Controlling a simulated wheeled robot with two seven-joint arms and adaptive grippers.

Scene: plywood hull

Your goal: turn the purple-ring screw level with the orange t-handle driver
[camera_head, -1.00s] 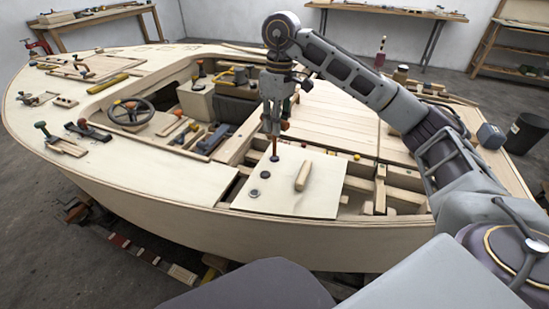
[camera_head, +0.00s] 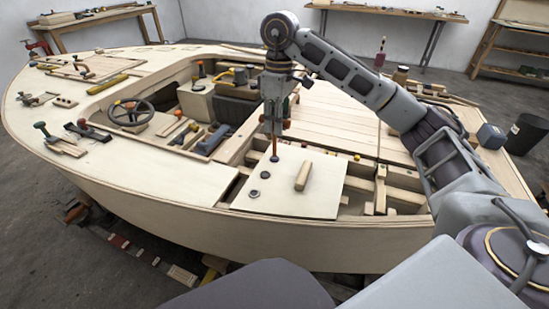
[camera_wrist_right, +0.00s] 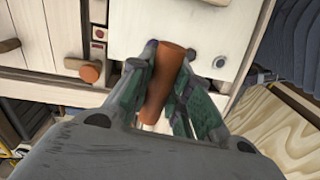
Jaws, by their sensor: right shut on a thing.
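My right gripper (camera_head: 273,122) points down over the pale panel (camera_head: 320,187) and is shut on the orange t-handle driver (camera_wrist_right: 165,85). The handle lies across between the green fingers in the right wrist view. In the head view the driver's shaft (camera_head: 275,147) stands upright, its tip down at the far left corner of the panel. A small purple spot (camera_wrist_right: 151,44), which looks like the purple-ring screw, shows beside the handle in the wrist view. The screw's head is mostly hidden, so I cannot tell its height or the tip's seating. My left gripper is not in view.
Two dark-ringed screws, one nearer the tip (camera_head: 265,175) and one farther (camera_head: 254,193), line the panel's left edge. A wooden block (camera_head: 303,176) lies on the panel. Open hull framing (camera_head: 395,195) is to the right. Loose tools lie on the left deck.

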